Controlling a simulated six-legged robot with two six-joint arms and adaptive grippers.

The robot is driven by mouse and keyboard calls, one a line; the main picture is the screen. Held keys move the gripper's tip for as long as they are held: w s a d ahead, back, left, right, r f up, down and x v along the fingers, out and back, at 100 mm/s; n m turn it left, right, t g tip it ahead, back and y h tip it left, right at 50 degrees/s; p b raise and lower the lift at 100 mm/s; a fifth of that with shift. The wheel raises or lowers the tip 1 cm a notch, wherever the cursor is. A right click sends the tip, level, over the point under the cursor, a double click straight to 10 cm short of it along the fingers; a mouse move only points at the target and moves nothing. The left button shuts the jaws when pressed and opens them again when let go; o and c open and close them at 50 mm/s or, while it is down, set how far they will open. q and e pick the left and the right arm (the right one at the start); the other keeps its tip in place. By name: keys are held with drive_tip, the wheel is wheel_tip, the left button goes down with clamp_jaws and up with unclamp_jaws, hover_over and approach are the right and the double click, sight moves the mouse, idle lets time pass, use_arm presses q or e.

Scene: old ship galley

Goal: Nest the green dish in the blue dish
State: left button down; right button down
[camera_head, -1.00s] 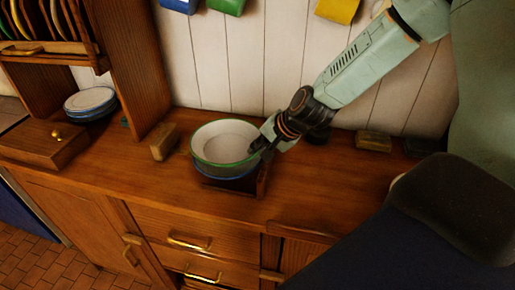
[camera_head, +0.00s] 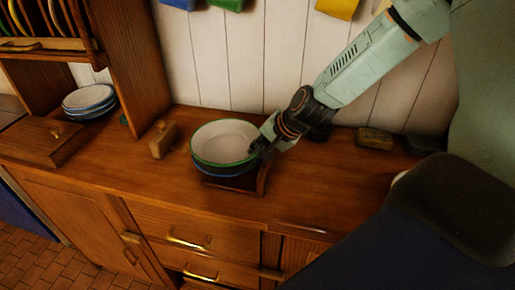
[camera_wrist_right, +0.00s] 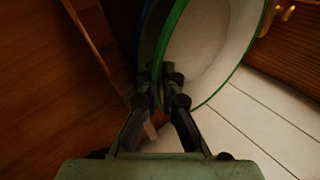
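The green dish (camera_head: 222,142), white inside with a green rim, sits in or just over the blue dish (camera_head: 205,169), whose blue side shows below it. Whether it rests fully on the bottom is hidden. My right gripper (camera_head: 258,147) is at the green dish's right rim. In the right wrist view its fingers (camera_wrist_right: 165,78) close on either side of the green rim (camera_wrist_right: 169,35), and a blue edge (camera_wrist_right: 139,45) lies just left. My left gripper is not in view.
The dishes stand over a small dark wooden stand (camera_head: 240,183) on the counter. A wooden block (camera_head: 163,140) is to their left, plates (camera_head: 89,100) farther left. A dark block (camera_head: 375,139) lies by the back wall at right. The front counter is clear.

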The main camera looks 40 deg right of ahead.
drive_tip(key=c, duration=1.4)
unclamp_jaws()
drive_tip(key=shift+s+a, duration=0.1)
drive_tip(key=shift+a, duration=0.05)
drive_tip(key=shift+c, duration=0.2)
drive_tip(key=shift+f, duration=0.1)
drive_tip(key=shift+s+f, duration=0.1)
drive_tip(key=shift+s, duration=0.05)
